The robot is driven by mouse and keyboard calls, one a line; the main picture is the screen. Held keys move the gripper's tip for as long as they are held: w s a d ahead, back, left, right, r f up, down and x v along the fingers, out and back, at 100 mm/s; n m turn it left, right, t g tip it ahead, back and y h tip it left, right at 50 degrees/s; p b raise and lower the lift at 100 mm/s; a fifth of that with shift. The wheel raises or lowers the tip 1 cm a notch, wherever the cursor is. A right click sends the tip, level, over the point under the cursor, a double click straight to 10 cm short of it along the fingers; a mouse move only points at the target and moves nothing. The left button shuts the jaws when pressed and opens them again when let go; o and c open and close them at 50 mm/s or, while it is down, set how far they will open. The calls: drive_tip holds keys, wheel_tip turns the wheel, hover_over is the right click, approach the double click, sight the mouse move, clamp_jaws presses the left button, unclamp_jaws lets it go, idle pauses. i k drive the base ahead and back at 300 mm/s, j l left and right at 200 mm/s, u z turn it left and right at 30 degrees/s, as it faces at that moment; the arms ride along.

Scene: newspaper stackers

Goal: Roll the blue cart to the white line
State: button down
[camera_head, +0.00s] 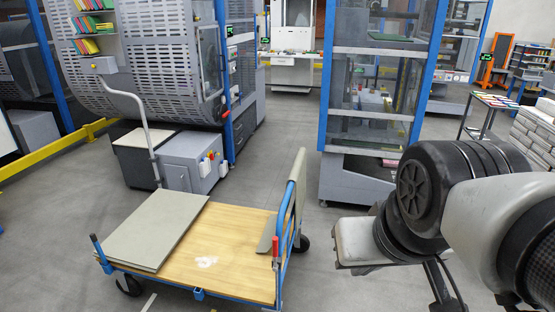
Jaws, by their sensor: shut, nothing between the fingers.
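The blue cart (222,252) stands in the lower middle of the head view. It has a wooden deck, a blue frame and dark wheels. Grey flat boards (165,225) lie on the left part of the deck, and a white smudge marks the bare wood. A tall blue and grey handle frame (290,210) rises at its right end. A short white line piece (149,302) shows on the floor at the bottom edge, beside the front left wheel. My arm is at the right, apart from the cart. My gripper's fingers cannot be made out.
A grey machine (190,160) with a perforated drum stands behind the cart. A blue-framed glass cabinet (375,110) stands behind right. A yellow floor rail (45,155) runs at the left. Grey floor (50,265) is clear left of the cart and between the machines.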

sight(185, 240)
drive_tip(key=k, duration=0.35)
drive_tip(key=i+j+u, duration=0.1)
drive_tip(key=i, duration=1.2)
drive_tip(key=j, duration=0.35)
drive_tip(key=i+j, duration=0.15)
drive_tip(key=j, duration=0.2)
drive_tip(key=k+l, duration=0.1)
drive_tip(key=l, duration=0.25)
drive_tip(key=k+l, duration=0.1)
drive_tip(key=l, duration=0.3)
